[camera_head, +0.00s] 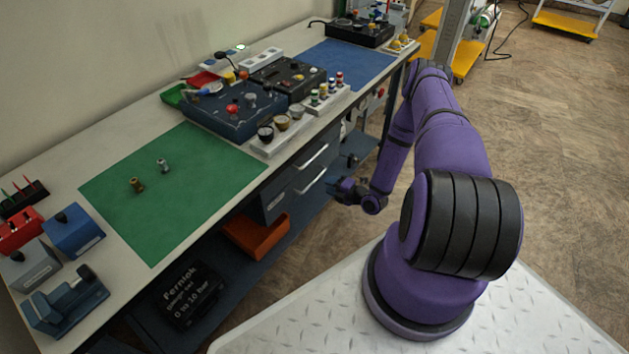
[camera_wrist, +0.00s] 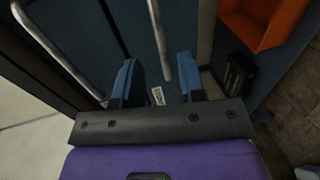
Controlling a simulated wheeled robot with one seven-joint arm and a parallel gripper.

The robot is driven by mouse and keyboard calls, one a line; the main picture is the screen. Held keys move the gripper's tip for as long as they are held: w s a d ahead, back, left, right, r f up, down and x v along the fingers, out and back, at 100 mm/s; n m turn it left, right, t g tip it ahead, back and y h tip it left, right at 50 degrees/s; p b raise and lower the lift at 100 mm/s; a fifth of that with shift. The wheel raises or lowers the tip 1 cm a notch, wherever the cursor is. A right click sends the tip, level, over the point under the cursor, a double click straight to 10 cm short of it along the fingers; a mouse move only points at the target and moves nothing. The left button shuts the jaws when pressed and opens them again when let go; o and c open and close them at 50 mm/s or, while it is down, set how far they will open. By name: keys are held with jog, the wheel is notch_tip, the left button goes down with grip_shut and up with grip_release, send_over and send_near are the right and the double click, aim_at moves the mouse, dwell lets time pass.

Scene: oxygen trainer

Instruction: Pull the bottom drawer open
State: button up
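The bottom drawer (camera_head: 290,200) is in the blue-grey unit under the bench, below another drawer, and looks shut. Its metal bar handle (camera_head: 312,182) also shows in the wrist view (camera_wrist: 158,38). My gripper (camera_head: 338,189) is beside this handle, on the aisle side. In the wrist view its two blue fingers (camera_wrist: 157,72) are apart, with the lower end of the bar showing between them. I see no finger touching the bar; how deep it lies between them is unclear.
The upper drawer's handle (camera_head: 311,155) runs parallel, and an orange bin (camera_head: 258,236) sits on the lower shelf. A black case (camera_head: 187,297) is farther left. The bench top (camera_head: 120,150) overhangs the drawers. Open floor (camera_head: 570,150) lies to the right.

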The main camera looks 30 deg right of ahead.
aim_at(315, 179)
jog(key=x, duration=0.7)
jog(key=shift+w, duration=0.2)
grip_shut()
